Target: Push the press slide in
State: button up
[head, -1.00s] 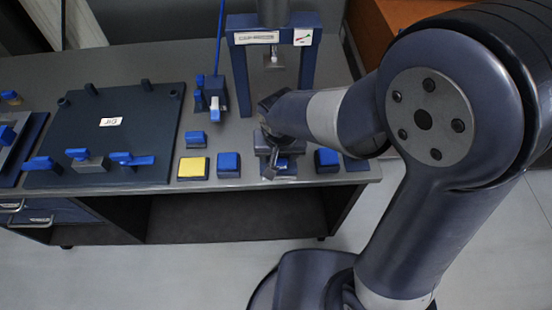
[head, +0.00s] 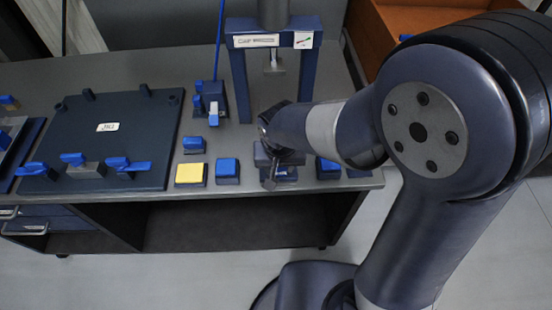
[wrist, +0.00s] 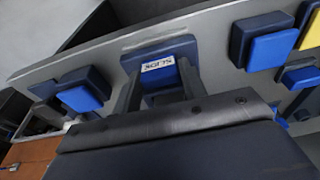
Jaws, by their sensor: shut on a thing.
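The press slide (wrist: 158,45) is a dark blue block with a white label reading SLIDE, upside down in the wrist view. In the head view its blue part (head: 287,173) shows only in small patches under my gripper (head: 277,172), at the table's front edge. In the wrist view my gripper (wrist: 160,88) has one finger on each side of the slide's front part and is shut on it. The press (head: 238,75) is a dark blue frame with a grey ram (head: 274,65), standing behind my gripper. My forearm and fingers hide much of the slide.
Left of the slide are a blue button (head: 228,168) and a yellow button (head: 190,173); another blue button (head: 327,168) is on its right. A dark jig plate (head: 110,105) with blue clamps fills the table's left. A blue lever unit (head: 212,105) stands left of the press.

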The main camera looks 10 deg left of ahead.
jog(key=shift+c, duration=0.7)
jog(key=shift+w+a, duration=0.25)
jog(key=shift+w, duration=0.75)
jog(key=shift+w+a, duration=0.25)
jog(key=shift+w, duration=0.75)
jog(key=shift+w+a+p, duration=0.15)
jog(key=shift+w+a, duration=0.1)
jog(key=shift+w, duration=0.75)
jog(key=shift+w+a+p, duration=0.15)
jog(key=shift+w+a, duration=0.05)
jog(key=shift+w, duration=0.85)
jog(key=shift+w+a, duration=0.25)
jog(key=shift+w, duration=0.7)
jog(key=shift+w+a, duration=0.25)
jog(key=shift+w, duration=0.75)
